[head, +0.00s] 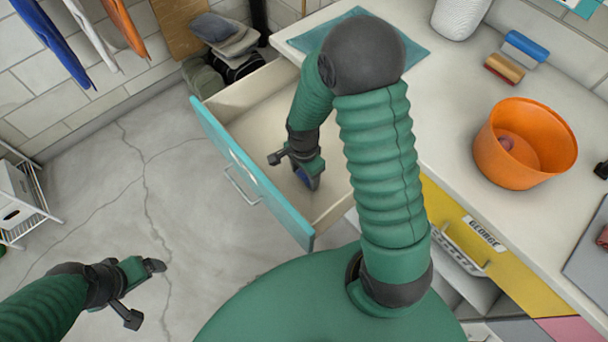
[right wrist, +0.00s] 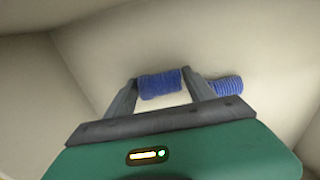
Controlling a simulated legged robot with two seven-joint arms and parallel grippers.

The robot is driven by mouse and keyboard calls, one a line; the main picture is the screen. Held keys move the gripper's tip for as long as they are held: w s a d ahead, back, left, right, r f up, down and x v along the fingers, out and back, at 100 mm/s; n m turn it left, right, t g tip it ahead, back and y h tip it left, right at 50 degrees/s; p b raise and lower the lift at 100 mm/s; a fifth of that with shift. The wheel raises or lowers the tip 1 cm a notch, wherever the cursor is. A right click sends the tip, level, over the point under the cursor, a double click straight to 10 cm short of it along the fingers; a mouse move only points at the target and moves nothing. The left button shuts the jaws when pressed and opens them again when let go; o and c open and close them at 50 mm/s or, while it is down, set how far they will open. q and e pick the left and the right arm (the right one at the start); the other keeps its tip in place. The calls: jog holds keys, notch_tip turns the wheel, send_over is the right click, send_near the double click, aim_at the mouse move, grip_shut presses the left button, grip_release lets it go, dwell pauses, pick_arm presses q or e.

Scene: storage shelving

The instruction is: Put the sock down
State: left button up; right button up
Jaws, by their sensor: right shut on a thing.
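The blue ribbed sock (right wrist: 160,84) is held between the two grey fingers of my right gripper (right wrist: 172,92) in the right wrist view. More blue ribbed cloth (right wrist: 226,86) shows just right of the right finger; I cannot tell whether it is the same sock. I cannot tell whether the sock touches the drawer floor. My left gripper (head: 155,266) is over the floor at lower left, its fingers seen edge-on.
The drawer has a teal front (head: 225,150) and looks otherwise empty. On the white counter are an orange bucket (head: 545,185) with a small item inside, a blue brush (head: 525,47) and a teal cloth (head: 418,58). Folded cloths (head: 230,42) lie behind the drawer.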

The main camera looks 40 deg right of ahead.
aim_at(304, 175)
jog(key=shift+w+d+f, duration=0.15)
jog(key=shift+d+f, duration=0.2)
jog(key=o, duration=1.3)
jog(key=shift+a, duration=0.15)
jog(key=shift+a+r, duration=0.1)
jog(key=shift+a, duration=0.05)
pick_arm(q)
jog(key=r+p, duration=0.2)
jog(key=p, duration=0.1)
jog(key=shift+d+r, duration=0.2)
jog(key=shift+r, duration=0.15)
pick_arm(e)
notch_tip(304, 175, up, 12)
pick_arm(q)
jog(key=shift+w, duration=0.1)
